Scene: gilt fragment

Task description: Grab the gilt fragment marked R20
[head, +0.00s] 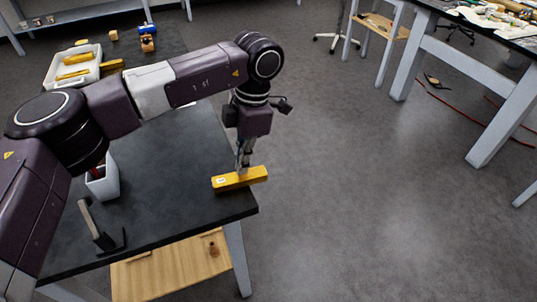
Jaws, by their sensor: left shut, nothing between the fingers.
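A gilt bar-shaped fragment (240,179) lies near the right front corner of the dark table. Its right end seems to reach the table edge. It has a small white label whose marking is too small to read. My left gripper (243,167) points down at the middle of this bar, its fingers shut and empty. Whether the fingertips touch the bar's top or stand just behind it, I cannot tell. Other gilt pieces lie in a white tray (50,74) at the back left, and one (112,65) lies beside it. My right gripper is out of view.
A white bin (110,181) and a dark stand with a grey upright (102,239) are on the table's left part. Small blocks (113,35) and a blue-orange item (147,42) are at the back. Open floor lies to the right.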

